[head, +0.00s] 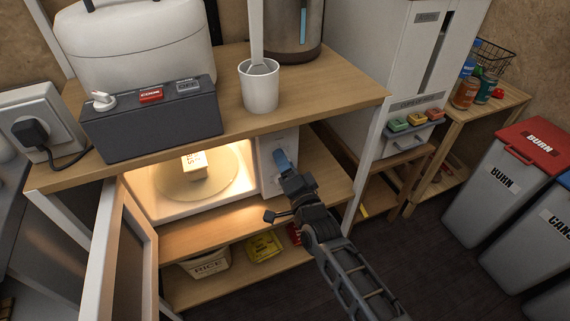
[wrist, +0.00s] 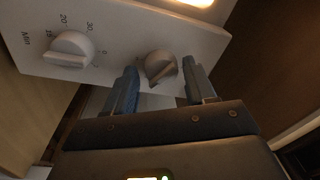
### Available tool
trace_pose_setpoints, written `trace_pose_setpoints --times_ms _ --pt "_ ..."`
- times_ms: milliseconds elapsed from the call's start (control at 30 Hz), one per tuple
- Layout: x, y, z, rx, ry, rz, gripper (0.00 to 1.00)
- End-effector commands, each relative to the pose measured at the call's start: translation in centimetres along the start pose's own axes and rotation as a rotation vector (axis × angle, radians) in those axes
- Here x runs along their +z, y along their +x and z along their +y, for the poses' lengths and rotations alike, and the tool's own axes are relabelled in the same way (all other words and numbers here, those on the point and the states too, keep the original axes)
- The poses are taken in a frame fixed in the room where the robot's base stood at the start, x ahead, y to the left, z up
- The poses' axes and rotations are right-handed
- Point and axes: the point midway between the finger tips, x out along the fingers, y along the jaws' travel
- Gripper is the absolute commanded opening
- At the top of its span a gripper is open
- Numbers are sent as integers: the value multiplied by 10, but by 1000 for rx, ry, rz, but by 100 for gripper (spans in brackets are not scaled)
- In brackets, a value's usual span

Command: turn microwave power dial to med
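The microwave (head: 268,165) stands on the middle shelf with its door (head: 125,235) swung open and its inside lit. My gripper (head: 283,160) is at its front panel, right of the lit opening. In the wrist view, the power dial (wrist: 160,66) is a grey knob with a pointed ridge, directly ahead between my two blue fingertips. The fingers are open, one each side of the knob, with gaps visible. The med mark and the dial's setting cannot be read. A white timer dial (wrist: 70,50) marked in minutes sits to the left.
A small box (head: 193,164) rests on the microwave's turntable. The wooden shelf (head: 345,88) above holds a dark control box (head: 150,122) and a white cup (head: 258,88). A white shelf post (head: 366,165) stands right of my gripper.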

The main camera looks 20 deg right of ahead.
Motion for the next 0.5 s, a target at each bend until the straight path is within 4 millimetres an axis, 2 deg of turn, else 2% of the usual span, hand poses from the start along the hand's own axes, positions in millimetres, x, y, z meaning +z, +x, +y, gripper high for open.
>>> trace_pose_setpoints --times_ms 100,367,500 --pt "0 0 -1 -1 0 -1 66" --pt "1 -1 -1 -2 0 -1 66" --pt "1 -13 0 0 -1 -1 66"
